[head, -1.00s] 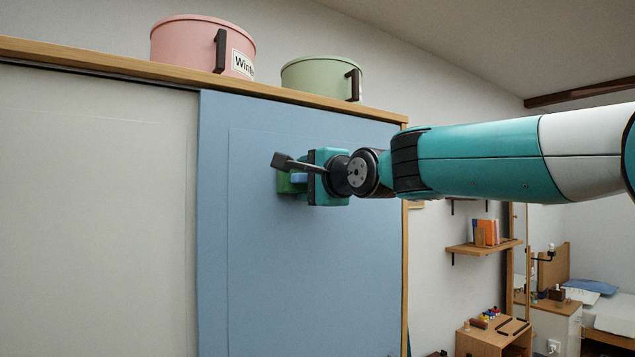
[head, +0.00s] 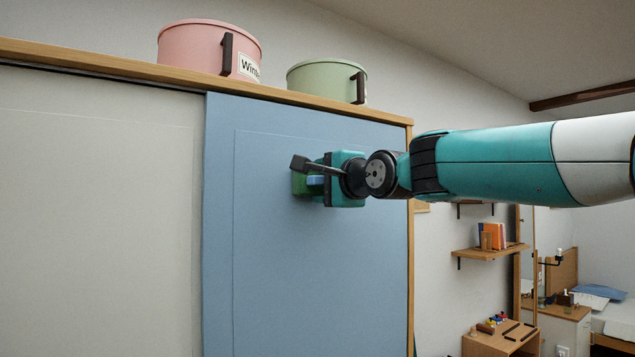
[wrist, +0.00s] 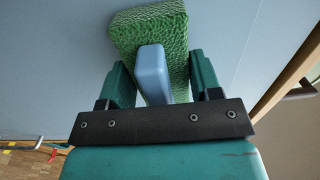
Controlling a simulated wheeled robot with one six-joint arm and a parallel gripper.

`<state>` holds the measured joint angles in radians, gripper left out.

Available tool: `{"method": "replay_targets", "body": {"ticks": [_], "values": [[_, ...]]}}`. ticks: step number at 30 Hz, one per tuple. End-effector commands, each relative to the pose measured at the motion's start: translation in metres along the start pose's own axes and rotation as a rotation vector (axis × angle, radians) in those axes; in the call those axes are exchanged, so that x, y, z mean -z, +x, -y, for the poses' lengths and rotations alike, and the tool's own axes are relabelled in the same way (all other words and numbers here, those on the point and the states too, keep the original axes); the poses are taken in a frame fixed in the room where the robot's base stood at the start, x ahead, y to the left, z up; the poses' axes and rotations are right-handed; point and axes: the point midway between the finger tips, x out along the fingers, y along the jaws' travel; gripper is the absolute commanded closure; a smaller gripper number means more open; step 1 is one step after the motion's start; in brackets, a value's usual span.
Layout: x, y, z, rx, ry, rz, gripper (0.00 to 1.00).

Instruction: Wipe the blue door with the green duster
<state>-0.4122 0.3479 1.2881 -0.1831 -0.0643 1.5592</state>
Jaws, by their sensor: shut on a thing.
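The blue door (head: 300,270) is the right-hand panel of a wardrobe, beside a pale panel. The green duster (head: 299,184) is at the upper right part of the blue door, its pad facing the panel. In the wrist view the duster (wrist: 128,34) shows a textured green pad and a light blue handle (wrist: 152,72). My gripper (wrist: 153,85) is shut on the handle, one teal finger on each side. The pad appears to lie against the door (wrist: 50,60), but I cannot tell for certain that it touches. In the head view my gripper (head: 318,182) partly hides the duster.
A pink round box (head: 200,48) and a green round box (head: 318,82) stand on the wardrobe top. The wooden side edge (head: 410,270) lies right of the door. A shelf (head: 490,250) and a small desk (head: 502,338) are farther right.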

Motion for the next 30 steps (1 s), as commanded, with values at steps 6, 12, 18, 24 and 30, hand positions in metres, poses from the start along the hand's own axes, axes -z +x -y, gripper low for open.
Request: {"method": "replay_targets", "body": {"ticks": [6,12,18,24,30], "values": [[0.019,0.001,0.001,0.001,0.0,-0.003,0.61],[0.033,0.003,0.001,0.001,0.0,-0.002,0.61],[0.04,0.003,0.001,0.0,0.0,-0.002,0.61],[0.059,0.002,0.001,0.0,0.0,-0.004,0.61],[0.069,0.001,0.0,0.0,0.0,-0.001,0.61]]}}
